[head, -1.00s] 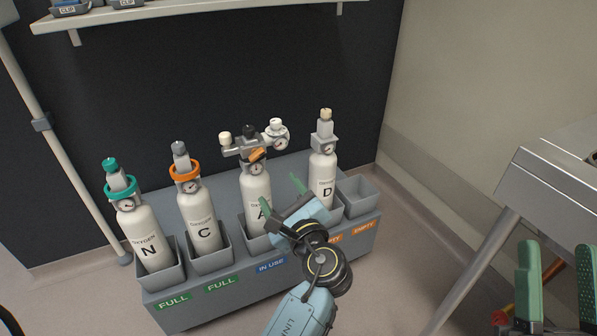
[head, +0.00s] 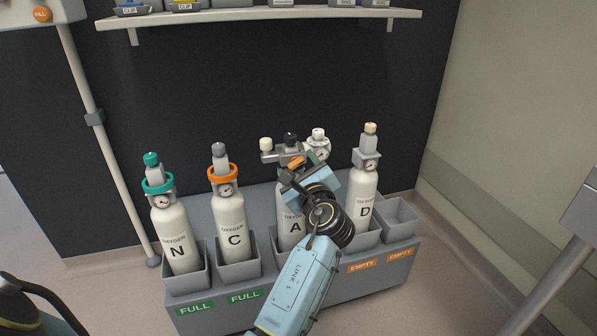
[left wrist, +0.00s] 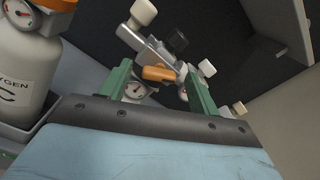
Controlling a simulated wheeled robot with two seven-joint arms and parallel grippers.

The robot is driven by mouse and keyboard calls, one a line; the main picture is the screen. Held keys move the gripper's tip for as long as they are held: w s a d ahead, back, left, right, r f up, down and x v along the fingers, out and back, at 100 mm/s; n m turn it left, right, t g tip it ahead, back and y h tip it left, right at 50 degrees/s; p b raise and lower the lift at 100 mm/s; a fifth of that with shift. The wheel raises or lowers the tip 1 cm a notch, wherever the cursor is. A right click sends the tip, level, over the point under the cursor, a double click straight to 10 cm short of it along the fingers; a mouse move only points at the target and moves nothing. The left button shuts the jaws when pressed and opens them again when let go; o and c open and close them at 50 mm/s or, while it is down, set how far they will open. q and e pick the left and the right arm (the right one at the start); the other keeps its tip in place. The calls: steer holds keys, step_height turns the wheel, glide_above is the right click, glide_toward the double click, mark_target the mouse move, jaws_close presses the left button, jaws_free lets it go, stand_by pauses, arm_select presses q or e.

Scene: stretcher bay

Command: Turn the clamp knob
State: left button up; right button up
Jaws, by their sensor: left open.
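The orange clamp knob (head: 297,162) sits on the front of the grey regulator assembly (head: 272,157) atop oxygen bottle A (head: 286,212). In the left wrist view the knob (left wrist: 158,73) shows as a short orange bar between the two green fingers of my open left gripper (left wrist: 160,80). The fingers stand apart on either side of it, with no clear contact. In the head view my left gripper (head: 300,176) is right at the regulator, just below the knob, and its fingertips are mostly hidden. My arm covers part of bottle A. My right gripper is out of view.
Bottles N (head: 175,237) and C (head: 231,225) stand left of A, and bottle D (head: 362,193) stands close on the right. All sit in a grey rack (head: 205,297) with an empty slot (head: 392,222) at right. A shelf (head: 250,16) hangs above.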

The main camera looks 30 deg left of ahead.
arm_select(q)
steer(key=c, duration=1)
